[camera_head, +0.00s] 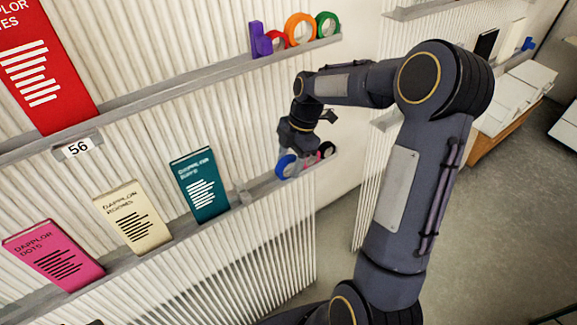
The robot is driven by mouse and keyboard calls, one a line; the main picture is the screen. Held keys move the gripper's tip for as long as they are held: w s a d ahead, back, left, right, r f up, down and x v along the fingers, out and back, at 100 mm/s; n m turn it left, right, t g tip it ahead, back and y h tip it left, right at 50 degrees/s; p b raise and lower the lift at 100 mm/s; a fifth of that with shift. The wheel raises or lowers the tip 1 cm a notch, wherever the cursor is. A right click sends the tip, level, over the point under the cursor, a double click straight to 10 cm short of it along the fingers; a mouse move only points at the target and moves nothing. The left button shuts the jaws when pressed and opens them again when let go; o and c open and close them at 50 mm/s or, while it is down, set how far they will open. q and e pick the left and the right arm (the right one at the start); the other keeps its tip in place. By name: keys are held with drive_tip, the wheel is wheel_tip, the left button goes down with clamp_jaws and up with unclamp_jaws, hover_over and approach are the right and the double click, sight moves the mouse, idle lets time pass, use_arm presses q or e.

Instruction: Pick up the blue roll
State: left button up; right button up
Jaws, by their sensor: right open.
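The blue roll (285,166) stands on the lower wall shelf near its right end. My right gripper (291,158) is at the roll, reaching down from above, and hides part of it. The fingers are small and dark here; they look open, and I cannot tell whether they touch the roll. A pink roll (311,159) and a black roll (327,150) stand just to the right of the blue one, partly covered by the gripper. My left gripper is not in view.
The upper shelf (200,83) holds a purple dispenser (260,39) and red, orange (300,29) and green rolls (327,25). Teal (199,186), cream (132,217) and pink booklets (55,255) stand on the lower shelf to the left. Open floor (480,235) lies at the right.

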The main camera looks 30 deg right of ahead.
clamp_jaws()
idle(0.3)
drive_tip(key=shift+r, duration=0.1)
